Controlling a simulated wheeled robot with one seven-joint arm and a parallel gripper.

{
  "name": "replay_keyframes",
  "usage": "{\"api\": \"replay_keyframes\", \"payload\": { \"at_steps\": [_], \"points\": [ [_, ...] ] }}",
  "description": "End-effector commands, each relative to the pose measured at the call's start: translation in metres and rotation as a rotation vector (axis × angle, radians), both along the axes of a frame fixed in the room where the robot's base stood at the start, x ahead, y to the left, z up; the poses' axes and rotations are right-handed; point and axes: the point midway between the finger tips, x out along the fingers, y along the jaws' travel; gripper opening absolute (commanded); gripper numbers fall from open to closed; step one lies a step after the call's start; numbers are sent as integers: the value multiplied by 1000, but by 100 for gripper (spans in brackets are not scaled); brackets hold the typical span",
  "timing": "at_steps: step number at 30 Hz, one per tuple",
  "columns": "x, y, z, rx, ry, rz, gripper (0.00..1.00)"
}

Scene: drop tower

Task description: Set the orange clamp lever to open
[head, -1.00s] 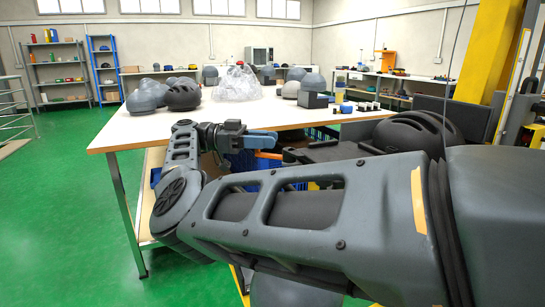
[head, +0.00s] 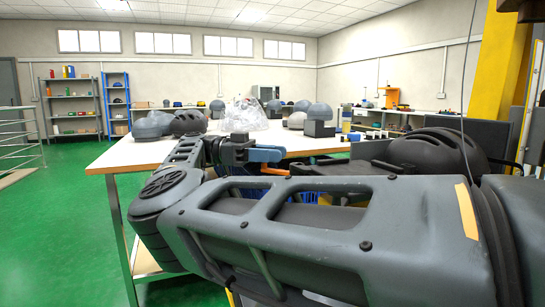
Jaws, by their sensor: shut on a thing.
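The orange clamp lever (head: 275,171) shows as a short orange strip in the middle of the head view, left of the dark holder plate (head: 345,169). My gripper (head: 265,154), with blue fingers, is right at the lever and shut on it. The fingers and my arm hide much of the lever, so its exact angle is hard to tell. A dark helmet (head: 440,152) sits at the right, beside the dark holder.
A white-topped table (head: 135,153) behind my arm carries helmets (head: 188,122), a clear plastic bag (head: 246,115) and grey headforms (head: 319,113). A yellow column (head: 492,65) stands at the right. Green floor (head: 60,220) is free at the left.

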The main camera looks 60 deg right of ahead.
Motion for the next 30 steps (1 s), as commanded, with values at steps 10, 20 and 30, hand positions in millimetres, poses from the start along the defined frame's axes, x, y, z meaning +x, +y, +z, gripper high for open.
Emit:
{"api": "replay_keyframes", "payload": {
  "at_steps": [10, 20, 30],
  "points": [
    [0, 0, 2, -2, 0, 1, 53],
    [0, 0, 3, -1, 0, 0, 57],
    [-10, -7, 52, -2, 0, -5, 57]
  ]
}}
